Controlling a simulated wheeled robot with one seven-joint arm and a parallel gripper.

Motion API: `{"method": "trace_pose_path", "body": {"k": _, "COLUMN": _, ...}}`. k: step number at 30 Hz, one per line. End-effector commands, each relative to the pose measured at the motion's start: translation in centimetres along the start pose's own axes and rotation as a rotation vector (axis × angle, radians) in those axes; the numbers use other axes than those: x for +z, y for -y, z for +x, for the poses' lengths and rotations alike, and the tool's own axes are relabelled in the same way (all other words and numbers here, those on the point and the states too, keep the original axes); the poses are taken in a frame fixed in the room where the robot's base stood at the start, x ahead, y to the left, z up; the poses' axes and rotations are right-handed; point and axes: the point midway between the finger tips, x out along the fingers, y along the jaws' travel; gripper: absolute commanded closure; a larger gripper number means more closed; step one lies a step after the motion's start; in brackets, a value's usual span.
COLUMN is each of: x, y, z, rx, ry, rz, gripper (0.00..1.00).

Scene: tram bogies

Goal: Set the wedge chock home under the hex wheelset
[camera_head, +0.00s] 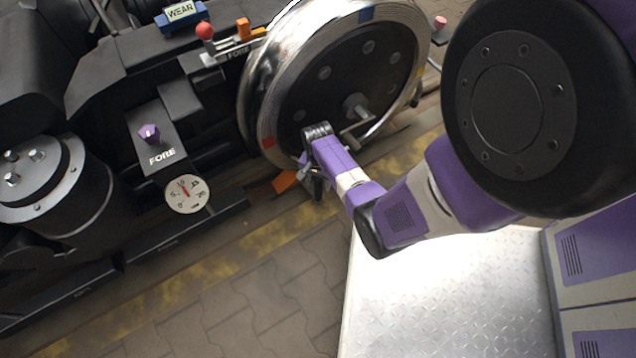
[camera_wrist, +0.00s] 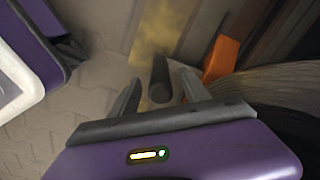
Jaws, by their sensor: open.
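The wheel (camera_head: 345,85) has a bright chrome rim, a dark disc with several round bolts and coloured marks on its rim. Its tread also shows in the wrist view (camera_wrist: 275,88). An orange block (camera_head: 285,181), apparently the wedge chock, lies low beside the wheel's bottom edge. It also shows in the wrist view (camera_wrist: 222,58), to the right of my fingers. My gripper (camera_head: 317,188) is open at the wheel's lower edge. In the wrist view a dark round bar (camera_wrist: 160,78) shows between the open fingers. I cannot tell whether it joins the orange block.
A dial gauge (camera_head: 186,194), a purple knob (camera_head: 149,133) and a red ball-topped lever (camera_head: 205,31) sit on the dark bogie frame left of the wheel. A yellow worn strip (camera_head: 235,242) runs along the paving. Paving at the lower left (camera_head: 215,310) is clear.

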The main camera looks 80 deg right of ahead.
Motion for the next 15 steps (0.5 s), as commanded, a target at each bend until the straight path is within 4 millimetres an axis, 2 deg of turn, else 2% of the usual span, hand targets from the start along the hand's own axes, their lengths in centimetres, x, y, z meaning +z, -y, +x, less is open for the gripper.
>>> {"method": "trace_pose_path", "body": {"k": 1, "x": 0.0, "y": 0.1, "z": -1.4, "rx": -0.001, "ry": -0.002, "rz": -0.001, "gripper": 0.46}}
{"method": "trace_pose_path", "body": {"k": 6, "x": 0.0, "y": 0.0, "z": -3.4, "rx": -0.001, "ry": -0.001, "rz": 0.0, "gripper": 0.46}}
{"method": "trace_pose_path", "body": {"k": 15, "x": 0.0, "y": 0.0, "z": -4.0, "rx": 0.0, "ry": 0.0, "rz": 0.0, "gripper": 0.46}}
